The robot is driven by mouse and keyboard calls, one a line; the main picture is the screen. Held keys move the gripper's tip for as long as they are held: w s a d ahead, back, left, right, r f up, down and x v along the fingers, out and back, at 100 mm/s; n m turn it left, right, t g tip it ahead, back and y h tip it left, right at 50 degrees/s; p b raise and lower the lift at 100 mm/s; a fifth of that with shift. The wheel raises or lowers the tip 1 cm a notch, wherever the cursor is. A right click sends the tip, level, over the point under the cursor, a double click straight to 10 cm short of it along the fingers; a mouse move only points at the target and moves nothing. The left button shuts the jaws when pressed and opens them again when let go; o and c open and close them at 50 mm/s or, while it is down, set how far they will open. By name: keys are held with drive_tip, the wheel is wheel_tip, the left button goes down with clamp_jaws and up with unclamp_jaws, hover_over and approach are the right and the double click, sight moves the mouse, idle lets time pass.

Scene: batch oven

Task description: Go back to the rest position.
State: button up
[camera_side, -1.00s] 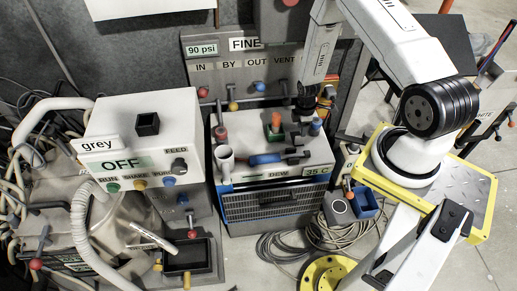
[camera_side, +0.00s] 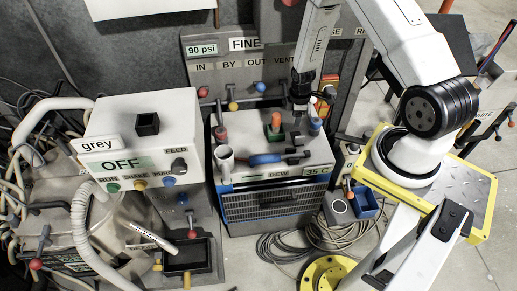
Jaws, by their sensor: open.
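My gripper (camera_side: 299,126) hangs pointing down over the right part of the white-topped box (camera_side: 233,178), beside a green and orange knob (camera_side: 274,126) and a blue knob (camera_side: 315,125). Its jaws are open, small and dark in this view, and I see nothing held in them. I cannot tell whether the fingertips touch the box top. My arm reaches in from the upper right, from its base on a yellow-edged plate (camera_side: 478,215).
A blue-handled lever (camera_side: 265,159) and a white cup (camera_side: 225,158) are on the box top. A panel with valves (camera_side: 259,87) stands behind. The grey machine marked OFF (camera_side: 155,104) stands left.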

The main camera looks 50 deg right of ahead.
drive_tip(key=w+a+r+m+t, duration=0.1)
drive_tip(key=a+r+m, duration=0.1)
drive_tip(key=a+r, duration=0.45)
drive_tip(key=a+r+m, duration=0.2)
drive_tip(key=a+r, duration=0.1)
drive_tip(key=r, duration=0.6)
drive_tip(key=s+a+r+m+t, duration=0.1)
drive_tip(key=s+a+r+m, duration=0.3)
drive_tip(key=s+a+r, duration=0.2)
wheel_tip(320, 180, up, 3)
drive_tip(key=a, duration=0.2)
drive_tip(key=shift+s+a, duration=0.25)
drive_tip(key=shift+a, duration=0.15)
idle(0.7)
